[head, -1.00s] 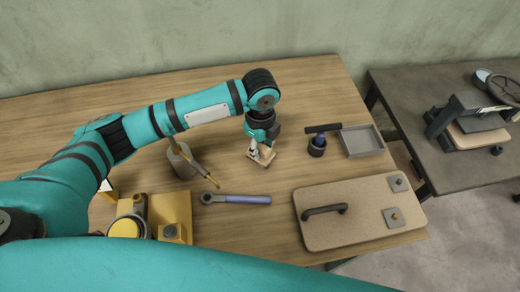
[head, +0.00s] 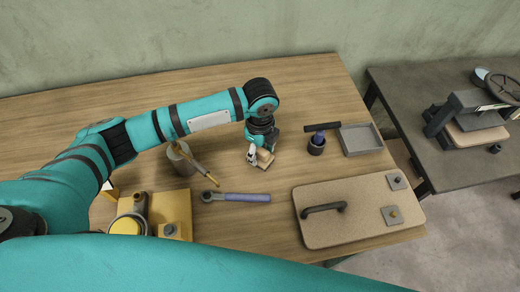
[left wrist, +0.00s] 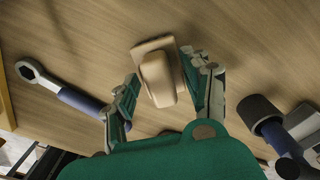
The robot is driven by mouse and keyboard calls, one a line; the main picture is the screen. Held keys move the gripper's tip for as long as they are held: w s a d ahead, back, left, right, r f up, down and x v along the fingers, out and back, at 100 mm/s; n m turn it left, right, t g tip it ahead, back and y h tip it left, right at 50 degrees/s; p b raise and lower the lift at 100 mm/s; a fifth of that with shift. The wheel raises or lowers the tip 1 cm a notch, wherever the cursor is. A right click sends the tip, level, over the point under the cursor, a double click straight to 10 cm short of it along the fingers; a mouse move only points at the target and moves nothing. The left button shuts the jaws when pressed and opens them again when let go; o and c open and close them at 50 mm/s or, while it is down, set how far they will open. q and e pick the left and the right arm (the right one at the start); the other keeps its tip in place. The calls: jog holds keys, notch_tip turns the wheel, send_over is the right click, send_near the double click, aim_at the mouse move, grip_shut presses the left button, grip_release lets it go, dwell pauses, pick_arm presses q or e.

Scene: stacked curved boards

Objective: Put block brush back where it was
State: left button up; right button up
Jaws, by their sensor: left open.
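The block brush, a small tan block with a raised grip on a flat base, appears on the wooden table in the head view (head: 265,159) and near the middle top of the left wrist view (left wrist: 158,78). My left gripper (head: 260,152) is over it, with the fingers pointing down. In the left wrist view the left gripper (left wrist: 160,68) is open, with one finger on each side of the brush. I cannot tell whether either finger touches it. In the head view the gripper hides part of the brush. My right gripper is not in view.
A blue-handled wrench (head: 236,197) lies in front of the brush. A grey holder with a stick (head: 181,158) stands left. A board with a black handle (head: 350,232) lies at front right.

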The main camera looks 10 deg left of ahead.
aim_at(260, 150)
pick_arm(q)
notch_tip(260, 150, up, 12)
jog(key=b, duration=0.2)
jog(key=shift+r, duration=0.15)
dwell(0.5)
